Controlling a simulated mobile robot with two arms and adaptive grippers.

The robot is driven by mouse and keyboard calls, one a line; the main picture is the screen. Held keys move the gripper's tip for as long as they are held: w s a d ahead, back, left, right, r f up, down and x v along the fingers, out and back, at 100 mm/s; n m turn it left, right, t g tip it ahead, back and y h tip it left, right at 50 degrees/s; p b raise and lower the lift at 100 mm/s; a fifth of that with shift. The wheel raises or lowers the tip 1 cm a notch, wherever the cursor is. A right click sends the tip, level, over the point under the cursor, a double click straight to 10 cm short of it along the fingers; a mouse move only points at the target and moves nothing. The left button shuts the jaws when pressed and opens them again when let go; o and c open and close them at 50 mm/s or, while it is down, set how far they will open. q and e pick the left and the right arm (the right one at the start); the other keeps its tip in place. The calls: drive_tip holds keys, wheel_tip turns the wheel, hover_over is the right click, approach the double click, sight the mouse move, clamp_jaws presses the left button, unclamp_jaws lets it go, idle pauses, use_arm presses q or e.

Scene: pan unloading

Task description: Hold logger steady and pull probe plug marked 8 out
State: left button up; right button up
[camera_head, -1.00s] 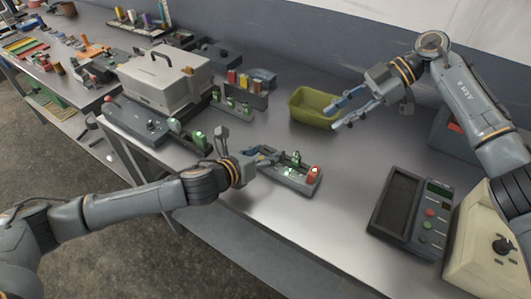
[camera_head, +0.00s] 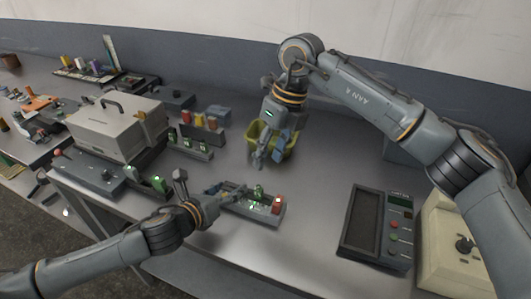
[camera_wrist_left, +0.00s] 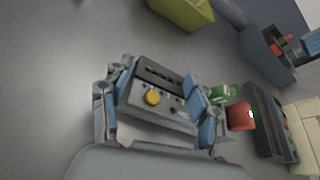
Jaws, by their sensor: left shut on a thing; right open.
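The logger (camera_head: 240,207) is a small grey box on the bench, with a green plug (camera_head: 258,192) and a red plug (camera_head: 277,203) standing on it. My left gripper (camera_head: 226,194) is shut on its left end. In the left wrist view the fingers of that gripper (camera_wrist_left: 158,105) sit on both sides of the logger (camera_wrist_left: 148,90), with a yellow knob between them; the green plug (camera_wrist_left: 222,95) and red plug (camera_wrist_left: 240,117) stand beyond the right finger. I cannot read any plug number. My right gripper (camera_head: 264,156) is open and empty, above the bench behind the logger.
An olive bin (camera_head: 287,146) stands behind my right gripper, partly hidden by it. A dark instrument with buttons (camera_head: 377,228) and a cream box (camera_head: 450,238) stand at the right. A grey case (camera_head: 115,125) and racks of plugs stand at the left. Bench right of the logger is clear.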

sight(259, 187)
drive_tip(key=a+f+n, duration=0.1)
drive_tip(key=f, duration=0.3)
drive_tip(key=f+n+t, duration=0.1)
drive_tip(key=f+n, duration=0.1)
drive_tip(key=f, duration=0.1)
drive_tip(key=a+f+n+h, duration=0.1)
drive_tip(key=f+n, duration=0.1)
drive_tip(key=f, duration=0.2)
drive_tip(key=shift+w+a+f, duration=0.1)
drive_tip(key=shift+a+f, duration=0.2)
drive_tip(key=c, duration=0.9)
clamp_jaws()
